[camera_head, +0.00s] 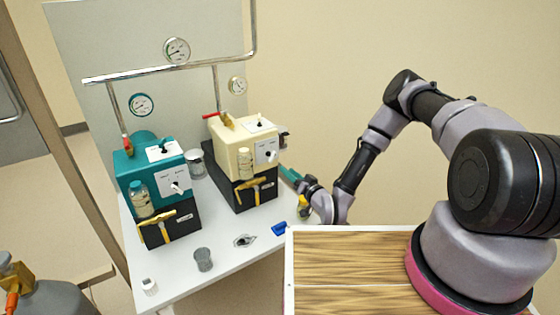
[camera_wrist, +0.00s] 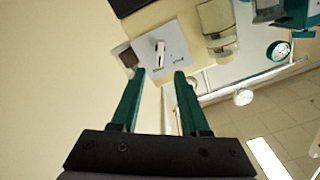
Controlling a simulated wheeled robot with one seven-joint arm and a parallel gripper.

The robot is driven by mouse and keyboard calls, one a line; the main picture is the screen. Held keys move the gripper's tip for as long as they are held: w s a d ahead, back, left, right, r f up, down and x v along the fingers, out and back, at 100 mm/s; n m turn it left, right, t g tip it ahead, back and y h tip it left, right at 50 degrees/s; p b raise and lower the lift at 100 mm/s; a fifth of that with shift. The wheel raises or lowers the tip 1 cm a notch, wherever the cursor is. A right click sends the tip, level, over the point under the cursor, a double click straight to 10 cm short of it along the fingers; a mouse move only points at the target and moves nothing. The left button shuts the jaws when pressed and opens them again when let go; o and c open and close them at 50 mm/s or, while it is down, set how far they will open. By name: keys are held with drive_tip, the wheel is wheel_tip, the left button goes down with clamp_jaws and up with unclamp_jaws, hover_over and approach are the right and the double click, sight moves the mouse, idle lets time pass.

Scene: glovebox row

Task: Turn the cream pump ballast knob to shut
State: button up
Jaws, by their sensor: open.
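The cream pump (camera_head: 232,148) sits on a black base on the white bench. Its front face carries a white panel with a white ballast knob (camera_head: 271,156). In the wrist view the knob (camera_wrist: 159,53) is a short white lever on the white panel (camera_wrist: 172,42), with small labels too blurred to read. My gripper (camera_head: 287,174) is at the right of the cream pump. In the wrist view its teal fingers (camera_wrist: 159,73) are apart and empty, with the knob showing beyond the gap between the tips. I see no contact with the knob.
A teal pump (camera_head: 153,170) with a similar panel stands to the left. A grey cup (camera_head: 204,260), a white-capped jar (camera_head: 149,286) and a blue item (camera_head: 279,228) are on the bench (camera_head: 180,281). A wooden-topped surface (camera_head: 345,258) is at the right front.

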sight(273, 158)
drive_tip(key=x, duration=1)
drive_tip(key=shift+w+a, duration=0.2)
drive_tip(key=shift+w, duration=0.05)
clamp_jaws()
